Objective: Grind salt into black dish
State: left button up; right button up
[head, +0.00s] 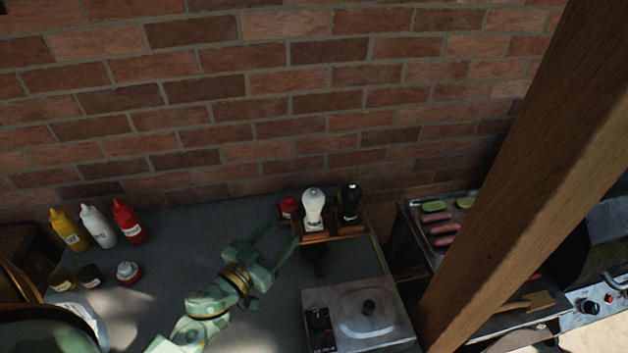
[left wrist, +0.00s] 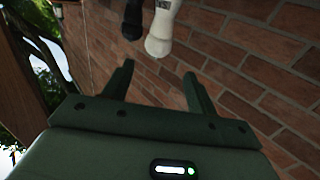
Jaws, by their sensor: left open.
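A white grinder (head: 313,208) stands upright in a small wooden rack (head: 347,232) against the brick wall, with a black grinder (head: 349,202) to its right. My left gripper (head: 281,237) is open and empty, just left of and in front of the rack. In the left wrist view, my open fingers (left wrist: 157,76) point toward the white grinder (left wrist: 160,36) and the black grinder (left wrist: 133,18), apart from both. A small dark container (head: 91,276) with a pale label sits at the table's left; I cannot tell if it is the black dish. My right gripper is not in view.
Yellow (head: 69,230), white (head: 98,227) and red (head: 129,221) bottles stand at the back left. A metal lidded box (head: 358,313) is right of my left arm. A wooden post (head: 535,150) and a grill with sausages (head: 440,228) are at right. The table's middle (head: 190,235) is clear.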

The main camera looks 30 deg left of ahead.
pick_arm(q)
send_near(318, 195)
jog(key=shift+w+a+f, duration=0.2)
jog(key=shift+w+f, duration=0.25)
jog(key=shift+w, duration=0.15)
jog(key=shift+w+a+f, duration=0.2)
jog(key=shift+w+f, duration=0.2)
jog(key=shift+w, duration=0.2)
jog(key=w, duration=0.5)
jog(key=w+d, duration=0.1)
jog(key=w, duration=0.2)
jog(key=shift+w+f+b, duration=0.2)
jog(key=shift+b, duration=0.1)
jog(key=shift+w+d, duration=0.1)
jog(key=shift+w, duration=0.4)
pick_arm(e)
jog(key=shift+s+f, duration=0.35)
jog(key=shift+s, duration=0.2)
pick_arm(q)
jog(key=c, duration=0.6)
jog(key=shift+c, duration=0.5)
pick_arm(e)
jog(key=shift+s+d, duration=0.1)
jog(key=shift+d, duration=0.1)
